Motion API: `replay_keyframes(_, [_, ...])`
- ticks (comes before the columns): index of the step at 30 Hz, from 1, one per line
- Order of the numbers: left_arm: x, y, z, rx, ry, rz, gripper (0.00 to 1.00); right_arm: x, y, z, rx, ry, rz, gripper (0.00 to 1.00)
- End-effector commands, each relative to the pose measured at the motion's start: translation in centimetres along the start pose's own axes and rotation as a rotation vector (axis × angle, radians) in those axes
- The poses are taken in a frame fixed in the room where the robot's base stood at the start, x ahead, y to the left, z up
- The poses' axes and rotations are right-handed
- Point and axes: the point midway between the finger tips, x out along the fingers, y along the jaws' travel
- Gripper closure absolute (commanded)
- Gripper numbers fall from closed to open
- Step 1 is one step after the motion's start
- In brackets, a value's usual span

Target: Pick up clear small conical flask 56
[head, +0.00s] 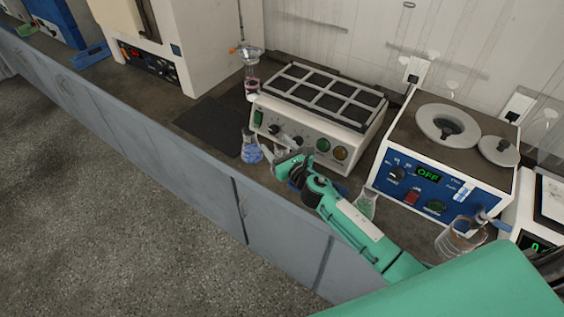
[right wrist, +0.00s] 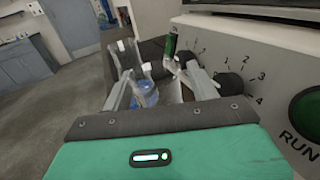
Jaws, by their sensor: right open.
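A small clear conical flask with blue liquid (head: 251,152) stands on the bench in front of the shaker. No number can be read on it. My right gripper (head: 274,156) is just right of this flask in the head view, fingers open. In the right wrist view the flask's blue part (right wrist: 146,94) shows between the open fingers (right wrist: 157,72), partly hidden by the gripper; I cannot tell whether they touch it. Another clear conical flask with pale green liquid (head: 365,206) stands right of my right forearm. My left gripper is out of view.
The sieve shaker (head: 310,130) with knobs and buttons stands close behind my right gripper. A glass vessel with pink liquid (head: 252,84) is at its left. A blue-fronted device (head: 425,185) and a beaker (head: 458,240) stand right. A dark mat (head: 207,122) lies left; the bench's front edge is near.

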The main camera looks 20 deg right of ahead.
Motion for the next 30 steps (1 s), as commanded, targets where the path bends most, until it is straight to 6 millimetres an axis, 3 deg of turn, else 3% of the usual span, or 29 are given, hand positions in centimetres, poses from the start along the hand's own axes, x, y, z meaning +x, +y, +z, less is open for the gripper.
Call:
replay_keyframes(2, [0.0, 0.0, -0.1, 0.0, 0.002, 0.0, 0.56, 0.0, 0.0, 0.0, 0.0, 0.0, 0.0, 0.42])
replay_keyframes(11, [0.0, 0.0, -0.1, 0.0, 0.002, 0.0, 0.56, -0.1, 0.0, 0.0, 0.0, 0.001, 0.0, 1.0])
replay_keyframes(22, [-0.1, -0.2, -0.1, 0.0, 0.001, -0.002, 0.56, 0.0, 0.0, 0.2, 0.0, -0.001, 0.0, 1.0])
replay_keyframes(30, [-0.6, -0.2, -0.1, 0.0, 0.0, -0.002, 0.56, 0.0, -0.1, 1.5, -0.002, -0.002, 0.001, 1.0])
